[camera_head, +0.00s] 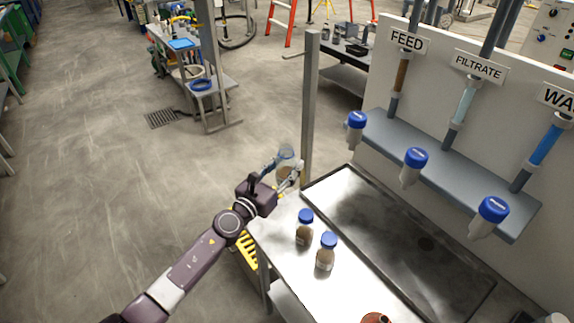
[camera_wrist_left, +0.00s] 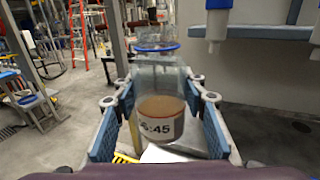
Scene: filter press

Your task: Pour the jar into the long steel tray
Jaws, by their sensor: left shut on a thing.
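The jar (camera_wrist_left: 160,95) is clear, with a blue ring at its mouth, a white label reading ":45" and brownish contents low inside. My left gripper (camera_head: 286,170) is shut on the jar, which also shows in the head view (camera_head: 286,153). In the left wrist view its blue finger pads (camera_wrist_left: 160,120) stand on both sides of the jar. The jar looks about upright, just beyond the far left corner of the long steel tray (camera_head: 336,200). The tray is shallow, with a dark drain spot (camera_head: 426,243). My right gripper is not in view.
Two blue-capped bottles with brown contents, one (camera_head: 304,228) beside the other (camera_head: 326,252), stand on the bench left of the tray. A steel post (camera_head: 309,105) rises close behind the jar. Blue-capped white outlets (camera_head: 412,166) and a grey shelf (camera_head: 450,165) overhang the tray's far side.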

